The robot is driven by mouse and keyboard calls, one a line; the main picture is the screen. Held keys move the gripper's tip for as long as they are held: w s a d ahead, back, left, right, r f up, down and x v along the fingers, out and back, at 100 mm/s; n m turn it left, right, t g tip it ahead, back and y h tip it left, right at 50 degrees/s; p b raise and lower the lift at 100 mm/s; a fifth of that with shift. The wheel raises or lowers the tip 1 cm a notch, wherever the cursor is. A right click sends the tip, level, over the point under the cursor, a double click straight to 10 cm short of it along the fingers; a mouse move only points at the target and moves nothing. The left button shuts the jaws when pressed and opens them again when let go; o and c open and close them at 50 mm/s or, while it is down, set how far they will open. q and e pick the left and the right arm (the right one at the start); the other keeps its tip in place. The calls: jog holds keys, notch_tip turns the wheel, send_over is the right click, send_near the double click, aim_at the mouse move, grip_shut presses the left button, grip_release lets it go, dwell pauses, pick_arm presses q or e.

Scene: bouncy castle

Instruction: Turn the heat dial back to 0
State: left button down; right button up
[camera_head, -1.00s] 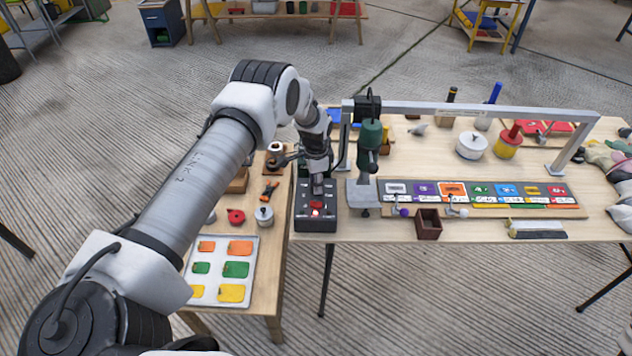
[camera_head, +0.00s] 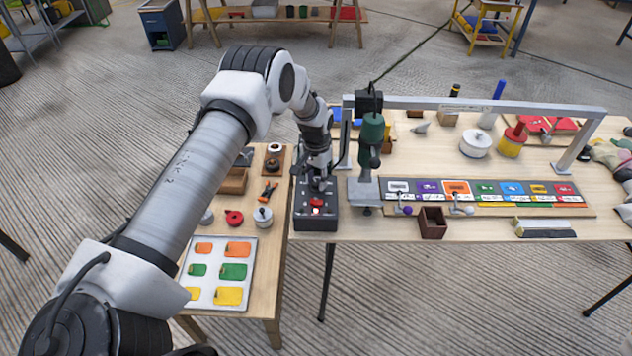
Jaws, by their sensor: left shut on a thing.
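The dark control box (camera_head: 316,222) stands at the left end of the long wooden table. A red button or light shows near its front. My left gripper (camera_head: 319,187) points down onto the top of the box, behind the red part. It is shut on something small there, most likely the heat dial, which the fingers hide. The dial's pointer and its marks cannot be read.
A green hand tool on a grey stand (camera_head: 371,140) is close to the right of the gripper, under a grey metal frame (camera_head: 480,106). A side table at left holds a tray (camera_head: 209,294) of coloured pieces. A brown box (camera_head: 432,223) stands at the front edge.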

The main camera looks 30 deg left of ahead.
pick_arm(q)
jog(key=n, duration=0.3)
jog(key=shift+f+n+b, duration=0.1)
jog(key=shift+n+b, duration=0.2)
jog(key=shift+n, duration=0.1)
jog(key=n, duration=0.3)
jog(key=shift+n, duration=0.3)
jog(key=n, duration=0.4)
jog(key=shift+n, duration=2.1)
jog(key=c, duration=0.8)
grip_release()
